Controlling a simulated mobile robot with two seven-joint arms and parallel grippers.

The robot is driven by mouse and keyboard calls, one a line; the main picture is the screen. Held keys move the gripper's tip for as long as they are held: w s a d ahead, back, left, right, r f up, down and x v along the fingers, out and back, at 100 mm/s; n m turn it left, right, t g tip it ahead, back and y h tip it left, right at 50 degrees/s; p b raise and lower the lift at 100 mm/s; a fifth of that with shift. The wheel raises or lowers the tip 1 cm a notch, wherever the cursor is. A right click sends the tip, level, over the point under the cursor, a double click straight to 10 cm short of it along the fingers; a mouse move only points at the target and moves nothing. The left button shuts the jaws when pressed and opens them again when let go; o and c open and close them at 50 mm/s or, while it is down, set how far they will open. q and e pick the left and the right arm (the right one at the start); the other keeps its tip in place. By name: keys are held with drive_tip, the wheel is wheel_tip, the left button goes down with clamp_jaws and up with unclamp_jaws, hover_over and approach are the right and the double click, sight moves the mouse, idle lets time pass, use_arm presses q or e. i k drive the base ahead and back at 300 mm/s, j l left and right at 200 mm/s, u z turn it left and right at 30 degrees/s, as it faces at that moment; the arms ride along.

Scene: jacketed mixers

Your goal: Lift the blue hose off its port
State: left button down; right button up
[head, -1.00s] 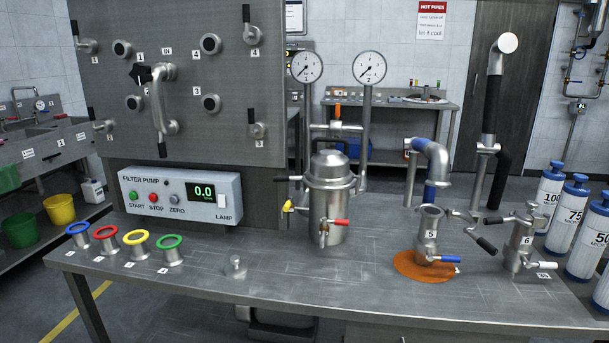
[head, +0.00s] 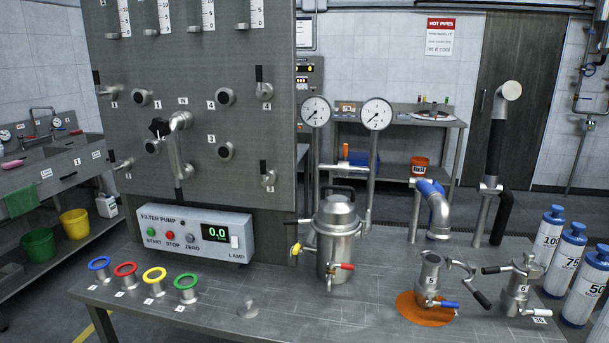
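The blue hose (head: 439,213) is a bent silver pipe with a blue cuff at its upper left, in the right half of the head view. Its lower end hangs above and behind the port marked 5 (head: 429,270). A small gap shows between the hose end and the port's rim, so they look apart. The port's mouth is uncovered, and its clamp (head: 460,267) hangs open to the right. The port has a blue-handled valve (head: 445,304) and stands on an orange patch. Neither of my grippers is in view.
A port marked 6 (head: 517,290) stands at right, with a black hose (head: 495,150) raised behind it. A steel filter vessel (head: 338,240) stands left of port 5. Coloured rings (head: 155,275) line the left. The bench (head: 330,310) front is mostly clear.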

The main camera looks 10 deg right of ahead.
sight(440, 227)
drive_tip(key=i+l, duration=0.15)
drive_tip(key=l, duration=0.15)
drive_tip(key=i+l+u, duration=0.15)
drive_tip(key=l, duration=0.15)
drive_tip(key=i+l, duration=0.1)
drive_tip(key=l, duration=0.25)
drive_tip(key=i+l+u, duration=0.15)
drive_tip(key=l, duration=0.15)
